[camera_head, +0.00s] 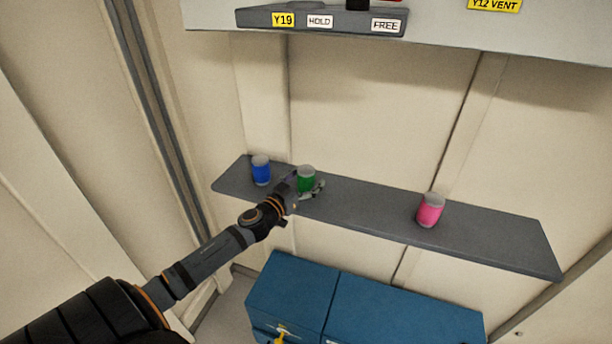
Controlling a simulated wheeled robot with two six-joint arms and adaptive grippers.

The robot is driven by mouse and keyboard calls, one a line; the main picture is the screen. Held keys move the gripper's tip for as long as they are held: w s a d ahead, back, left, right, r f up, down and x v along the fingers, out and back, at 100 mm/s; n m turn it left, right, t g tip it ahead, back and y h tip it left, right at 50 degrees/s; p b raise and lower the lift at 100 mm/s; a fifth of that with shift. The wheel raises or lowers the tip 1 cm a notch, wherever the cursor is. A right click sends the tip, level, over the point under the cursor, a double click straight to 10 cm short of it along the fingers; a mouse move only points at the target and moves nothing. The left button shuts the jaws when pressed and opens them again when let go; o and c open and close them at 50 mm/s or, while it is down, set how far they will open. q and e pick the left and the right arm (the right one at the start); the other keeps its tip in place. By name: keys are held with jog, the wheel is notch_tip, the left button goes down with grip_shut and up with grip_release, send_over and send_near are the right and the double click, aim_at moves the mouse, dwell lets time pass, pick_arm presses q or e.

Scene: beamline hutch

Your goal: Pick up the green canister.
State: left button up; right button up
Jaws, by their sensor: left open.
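The green canister (306,181) has a grey top and stands upright on the dark grey wall shelf (370,219), towards its left end. My left gripper (305,189) is open at the green canister. One finger shows at the canister's lower right, and the rest of the gripper is at its lower left. I cannot tell whether the fingers touch it. The canister's lower left part is hidden by the gripper. My right gripper is not in view.
A blue canister (261,171) stands close by on the left of the shelf. A pink canister (430,210) stands farther right, with free shelf between. A blue cabinet (400,308) is below. A labelled upper ledge (345,23) is above.

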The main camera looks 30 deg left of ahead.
pick_arm(q)
jog(key=shift+f, duration=0.1)
jog(key=shift+w, duration=0.1)
jog(key=c, duration=1.5)
notch_tip(320, 180, up, 10)
jog(key=shift+p, duration=0.45)
